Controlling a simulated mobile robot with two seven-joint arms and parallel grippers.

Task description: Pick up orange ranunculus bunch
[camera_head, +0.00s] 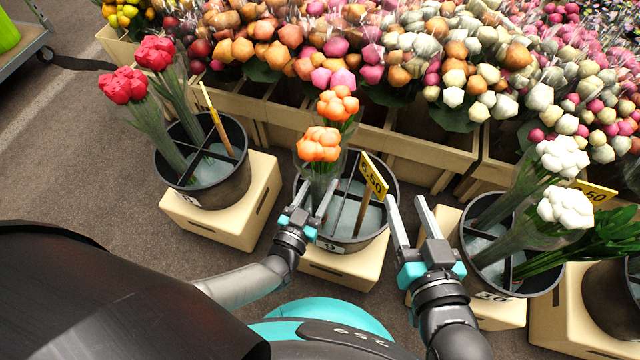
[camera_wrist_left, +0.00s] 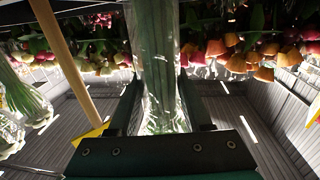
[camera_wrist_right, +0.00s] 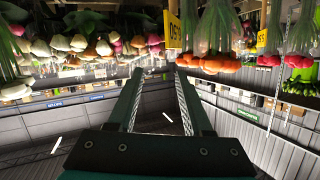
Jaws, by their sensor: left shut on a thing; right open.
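Two orange ranunculus bunches stand in the middle black bucket (camera_head: 378,221). The nearer orange bunch (camera_head: 319,145) has a clear wrapped stem, and the other orange bunch (camera_head: 338,104) is just behind it. My left gripper (camera_head: 312,206) is at the bucket's left side, shut on the wrapped stem (camera_wrist_left: 157,70) of the nearer bunch. In the left wrist view the stem stands between the two fingers (camera_wrist_left: 155,112). My right gripper (camera_head: 410,215) is open and empty, just right of the bucket; its fingers (camera_wrist_right: 158,100) show nothing between them.
A yellow price sign (camera_head: 373,176) on a stick stands in the middle bucket. A bucket with red bunches (camera_head: 126,86) is at the left, and one with white bunches (camera_head: 563,205) at the right. Wooden crates (camera_head: 430,150) full of flowers line the back.

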